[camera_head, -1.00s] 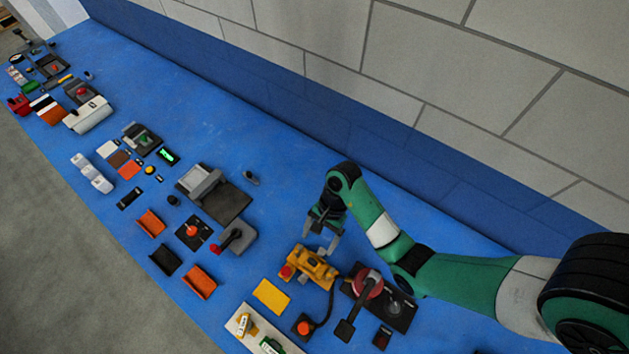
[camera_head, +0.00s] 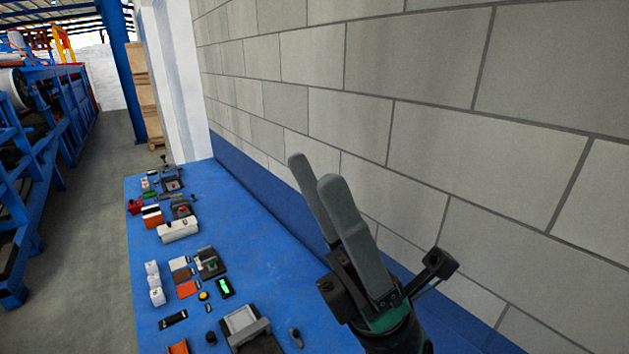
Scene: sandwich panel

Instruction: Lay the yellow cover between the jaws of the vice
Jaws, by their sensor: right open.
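My right gripper (camera_head: 314,170) is raised large in the foreground, in front of the block wall. Its two long grey fingers point up and to the left, apart, with nothing between them. A grey block-like fixture with a dark base (camera_head: 248,328) is cut by the bottom edge; it may be the vice, but I cannot tell. The yellow cover is not in view. My left gripper is not in view.
The blue bench (camera_head: 238,212) runs away along the wall (camera_head: 440,150). Several small panel devices lie on it, among them a white box (camera_head: 178,230) and a green-lit display (camera_head: 224,287). Blue machinery (camera_head: 45,150) stands across the aisle at left.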

